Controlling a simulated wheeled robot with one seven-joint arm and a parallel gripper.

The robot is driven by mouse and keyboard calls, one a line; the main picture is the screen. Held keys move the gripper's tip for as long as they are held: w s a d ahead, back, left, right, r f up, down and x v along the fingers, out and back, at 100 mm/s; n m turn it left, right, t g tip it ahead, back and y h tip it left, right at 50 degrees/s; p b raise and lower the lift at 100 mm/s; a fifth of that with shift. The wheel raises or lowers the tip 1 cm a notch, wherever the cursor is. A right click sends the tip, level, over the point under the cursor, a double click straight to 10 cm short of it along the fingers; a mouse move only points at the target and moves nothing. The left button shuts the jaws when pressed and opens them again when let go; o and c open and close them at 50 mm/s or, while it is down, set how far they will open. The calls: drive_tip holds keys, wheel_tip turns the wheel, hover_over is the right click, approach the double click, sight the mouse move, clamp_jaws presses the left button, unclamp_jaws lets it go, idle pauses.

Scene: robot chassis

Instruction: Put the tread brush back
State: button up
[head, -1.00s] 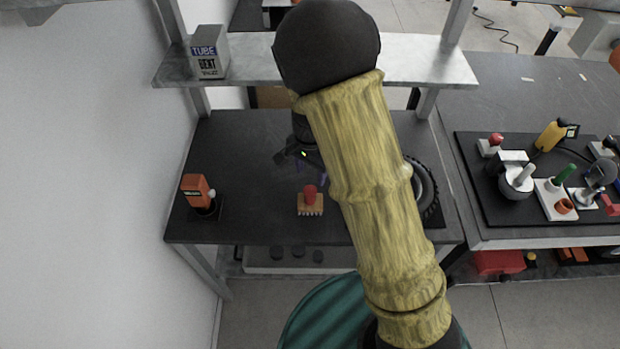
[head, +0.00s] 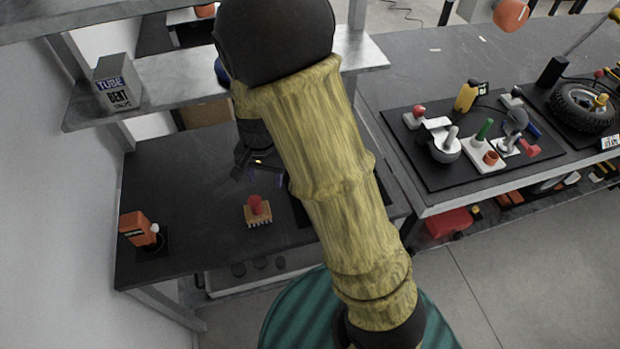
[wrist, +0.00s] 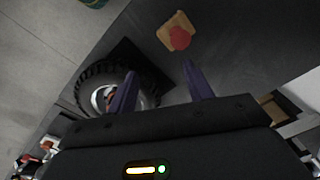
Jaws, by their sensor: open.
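The tread brush, a light wooden block with bristles and a red knob, stands on the dark bench top (head: 257,212). It also shows near the top of the wrist view (wrist: 179,32). My gripper (head: 264,180) is open and empty, behind the brush in the head view. In the wrist view its two purple fingers (wrist: 160,68) are spread apart, and the brush lies beyond their tips, not touching them. My arm hides part of the bench in the head view.
A tyred wheel (wrist: 100,92) is on the bench beside my gripper. An orange tool (head: 134,229) stands at the bench's left. A shelf (head: 170,85) with a grey box (head: 117,84) runs behind. A black mat (head: 407,160) with several tools lies on the right bench.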

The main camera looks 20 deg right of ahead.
drive_tip(key=s+d+r+n+t, duration=0.2)
drive_tip(key=s+d+r+n, duration=0.4)
drive_tip(key=s+d, duration=0.3)
drive_tip(key=shift+s+d+r, duration=0.4)
drive_tip(key=shift+s+r, duration=0.2)
drive_tip(key=shift+s, duration=0.1)
